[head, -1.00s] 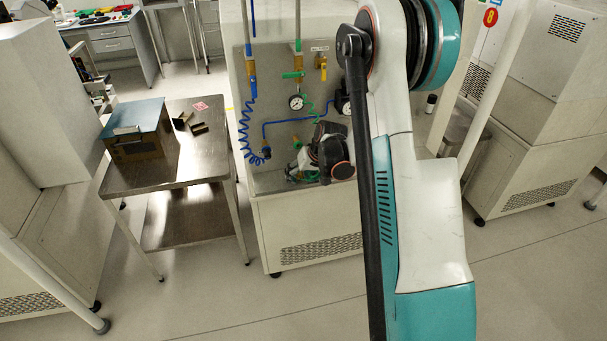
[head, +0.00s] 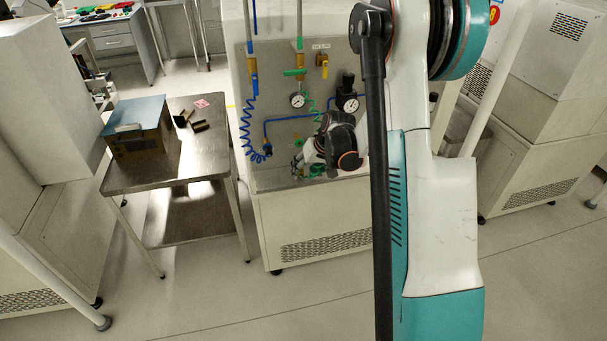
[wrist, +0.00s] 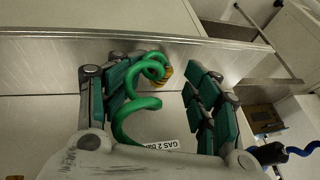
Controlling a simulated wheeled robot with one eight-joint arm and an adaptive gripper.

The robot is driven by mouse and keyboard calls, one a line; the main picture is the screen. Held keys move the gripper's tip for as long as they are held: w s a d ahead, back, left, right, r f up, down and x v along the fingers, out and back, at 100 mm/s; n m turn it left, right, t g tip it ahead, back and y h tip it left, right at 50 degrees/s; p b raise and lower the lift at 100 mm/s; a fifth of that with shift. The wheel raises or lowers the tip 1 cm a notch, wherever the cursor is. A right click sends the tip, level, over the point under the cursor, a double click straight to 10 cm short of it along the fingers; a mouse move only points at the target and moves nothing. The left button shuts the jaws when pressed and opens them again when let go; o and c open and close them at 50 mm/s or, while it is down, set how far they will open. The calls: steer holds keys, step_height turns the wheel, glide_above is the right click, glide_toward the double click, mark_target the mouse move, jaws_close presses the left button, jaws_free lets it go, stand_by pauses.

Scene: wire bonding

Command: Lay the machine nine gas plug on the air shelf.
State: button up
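A green coiled hose (wrist: 140,105) with a brass-coloured end (wrist: 166,72) shows between my gripper's fingers in the wrist view. I take this end for the gas plug, but no machine number is readable. My gripper (wrist: 172,75) has its two green-padded fingers apart, one on each side of the hose; the coil passes close to the left finger, and contact is unclear. In the head view my gripper (head: 309,170) is low in front of the grey panel, partly hidden by my wrist. A brushed metal ledge (wrist: 50,50), possibly the air shelf, crosses the wrist view.
The panel carries gauges (head: 297,100), a yellow valve (head: 323,68) and a blue coiled hose (head: 247,125). A steel table (head: 190,165) with a blue-topped box (head: 138,125) stands left. A label starting "GAS 2" (wrist: 160,146) lies below the fingers. Floor in front is clear.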

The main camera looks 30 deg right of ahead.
steer(key=a+v, duration=0.1)
steer(key=v, duration=0.7)
steer(key=shift+s+d+r, duration=0.2)
steer(key=shift+d+r, duration=0.25)
steer(key=shift+d, duration=0.05)
